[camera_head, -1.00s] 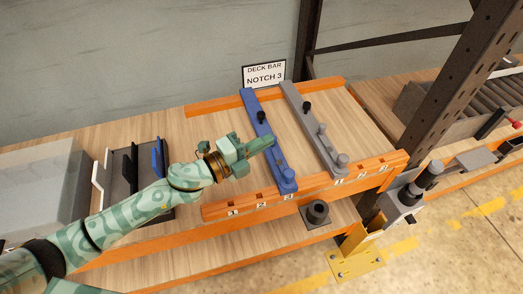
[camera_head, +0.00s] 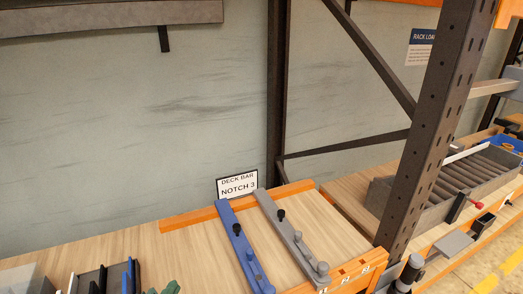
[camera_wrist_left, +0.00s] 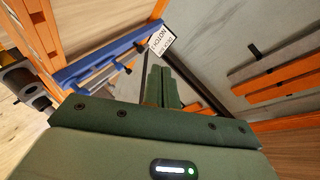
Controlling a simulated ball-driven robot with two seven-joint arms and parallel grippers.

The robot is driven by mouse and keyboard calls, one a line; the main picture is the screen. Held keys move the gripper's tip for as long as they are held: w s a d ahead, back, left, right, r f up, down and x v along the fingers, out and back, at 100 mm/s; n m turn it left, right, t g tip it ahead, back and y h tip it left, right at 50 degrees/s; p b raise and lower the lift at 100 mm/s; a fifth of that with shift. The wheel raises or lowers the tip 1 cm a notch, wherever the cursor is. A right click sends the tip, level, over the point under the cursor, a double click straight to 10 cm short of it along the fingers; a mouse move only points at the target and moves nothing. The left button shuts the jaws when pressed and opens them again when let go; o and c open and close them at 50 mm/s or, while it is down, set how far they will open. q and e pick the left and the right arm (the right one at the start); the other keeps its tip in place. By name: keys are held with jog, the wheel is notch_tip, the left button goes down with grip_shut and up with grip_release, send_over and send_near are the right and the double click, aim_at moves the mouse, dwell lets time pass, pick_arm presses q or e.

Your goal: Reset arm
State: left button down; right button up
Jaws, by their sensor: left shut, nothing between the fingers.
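My left gripper (camera_head: 166,287) is only partly visible at the bottom edge of the head view, left of the blue bar. The left wrist view shows its two green fingers (camera_wrist_left: 162,80) pressed together with nothing between them. The blue bar (camera_head: 238,246) lies across the orange rails beside the grey bar (camera_head: 288,240). The blue bar also shows in the left wrist view (camera_wrist_left: 108,54), apart from the fingers. My right gripper is in neither view.
Dark and blue upright dividers (camera_head: 103,281) stand at lower left. Wood deck between is clear.

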pick_arm(q)
jog(key=s+a+f+n+g+y, duration=0.2)
jog(key=s+a+f+n+g, duration=0.15)
jog(key=s+a, duration=0.3)
jog(key=s+a+f+n+g+y, duration=0.25)
jog(key=s+a+g, duration=0.2)
jog(key=s, duration=0.25)
jog(key=s+d+f+g+h+b, duration=0.1)
jog(key=d+f, duration=0.1)
jog(key=f, duration=1.1)
jog(key=s+d+f+g+h+b, duration=0.1)
jog(key=s+d+f+h, duration=0.1)
jog(key=f, duration=1.1)
jog(key=s+f+n+g+h+b, duration=0.1)
jog(key=s+f+n+g, duration=0.2)
jog(key=s+f, duration=1.5)
jog(key=shift+s+d+f, duration=0.15)
jog(key=shift+s+f, duration=0.05)
jog(key=shift+s, duration=0.95)
